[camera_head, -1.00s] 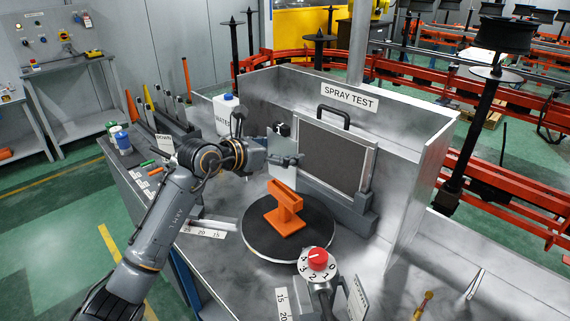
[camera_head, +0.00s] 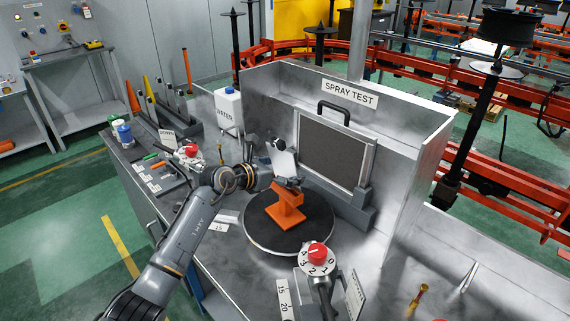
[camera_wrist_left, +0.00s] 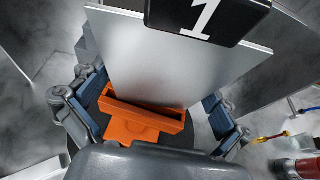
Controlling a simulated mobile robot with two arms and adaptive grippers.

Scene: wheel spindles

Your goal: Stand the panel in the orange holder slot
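The thin silver panel (camera_head: 284,161), with a black tag numbered 1 (camera_wrist_left: 205,15) at its top, is slightly tilted above the orange holder (camera_head: 286,208). The holder stands on the dark round turntable (camera_head: 315,233). In the left wrist view the panel (camera_wrist_left: 175,65) meets the far side of the holder's slot (camera_wrist_left: 145,113); I cannot tell whether its lower edge is inside. My left gripper (camera_head: 288,184) is low at the holder's top. Its fingers (camera_wrist_left: 155,108) are spread at either side of the panel and holder, with a gap visible on the right. My right gripper is out of view.
A grey framed screen with a black handle (camera_head: 335,150) stands behind the turntable, inside the metal spray booth walls (camera_head: 412,190). A red-knobbed dial (camera_head: 318,255) is in front. A white bottle (camera_head: 229,112) and a rack (camera_head: 178,118) stand to the left.

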